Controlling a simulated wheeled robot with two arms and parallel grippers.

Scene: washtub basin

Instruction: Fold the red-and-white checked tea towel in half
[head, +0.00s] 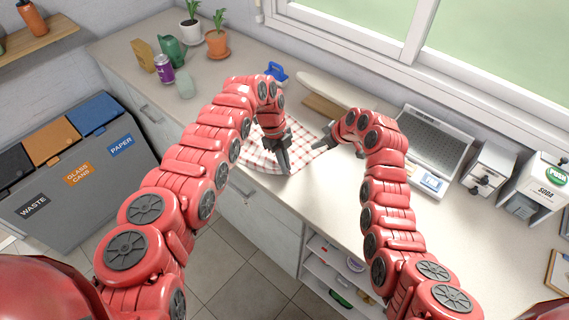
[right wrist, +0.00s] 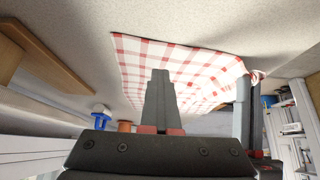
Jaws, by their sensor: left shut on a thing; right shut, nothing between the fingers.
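The red-and-white checked tea towel (head: 252,158) lies on the counter near its front edge, partly hidden by my left arm and gripper. My left gripper (head: 287,170) points down at the towel's front edge and is shut on it. My right gripper (head: 322,141) is shut and empty, just right of the towel's right end. In the right wrist view, the towel (right wrist: 190,62) spreads beyond my right gripper's fingers (right wrist: 160,75). Its edge is gathered beside a dark finger at the right, which looks like my left gripper (right wrist: 247,105).
Behind the towel are a blue object (head: 277,72), a pale long board (head: 318,90) and a wooden board (head: 322,107). A grey appliance (head: 435,143) stands to the right. Plants and a purple can (head: 164,69) stand back left. The counter between towel and can is clear.

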